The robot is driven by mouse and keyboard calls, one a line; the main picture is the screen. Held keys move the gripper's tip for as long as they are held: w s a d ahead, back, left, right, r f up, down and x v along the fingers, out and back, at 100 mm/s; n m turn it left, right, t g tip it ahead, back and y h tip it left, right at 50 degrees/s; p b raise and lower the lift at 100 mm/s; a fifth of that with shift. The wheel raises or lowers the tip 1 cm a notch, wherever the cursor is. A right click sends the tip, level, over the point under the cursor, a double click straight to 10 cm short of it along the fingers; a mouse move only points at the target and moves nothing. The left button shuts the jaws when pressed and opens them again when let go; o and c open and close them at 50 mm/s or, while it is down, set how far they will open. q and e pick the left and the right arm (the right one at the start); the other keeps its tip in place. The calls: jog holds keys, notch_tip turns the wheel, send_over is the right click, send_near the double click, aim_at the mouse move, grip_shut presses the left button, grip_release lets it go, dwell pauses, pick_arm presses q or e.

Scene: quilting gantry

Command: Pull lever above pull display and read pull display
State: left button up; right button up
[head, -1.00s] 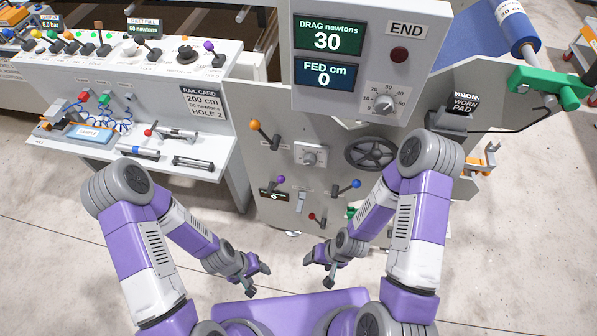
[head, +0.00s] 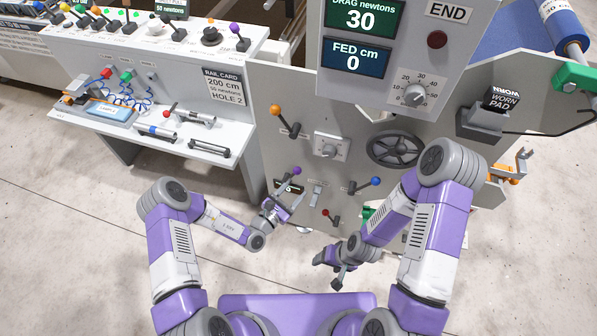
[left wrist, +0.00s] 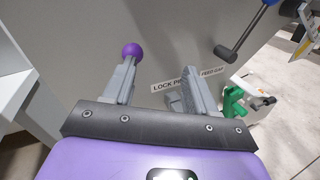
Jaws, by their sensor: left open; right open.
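The lever with the purple knob (head: 296,171) is on the grey front panel, above a small dark display (head: 290,187). The display is partly covered by my left gripper (head: 290,202), and I cannot read it. The left gripper is open, just in front of the panel and below the purple knob. In the left wrist view the purple knob (left wrist: 132,50) shows beyond the tip of the left finger, with the open jaws (left wrist: 155,85) empty. My right gripper (head: 327,268) is open and empty, low in front of the panel.
An orange-knobbed lever (head: 275,110), a blue-knobbed lever (head: 375,181), a red-knobbed lever (head: 326,213) and a handwheel (head: 394,149) share the panel. Above, the large display (head: 362,20) reads DRAG 30 newtons and the lower one (head: 354,58) FED 0 cm. A bench (head: 190,138) stands left.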

aim_at(297, 171)
pick_arm(q)
jog(key=w+b, duration=0.1)
jog(key=w, duration=0.2)
jog(key=w+d+n+t+y, duration=0.1)
jog(key=w, duration=0.1)
jog(key=w+y+b, duration=0.1)
jog(key=w, duration=0.2)
jog(key=shift+w+d+f+n+t+b, duration=0.15)
jog(key=shift+w+d+n+t+b, duration=0.15)
jog(key=shift+n, duration=0.1)
jog(key=shift+c, duration=0.5)
grip_shut()
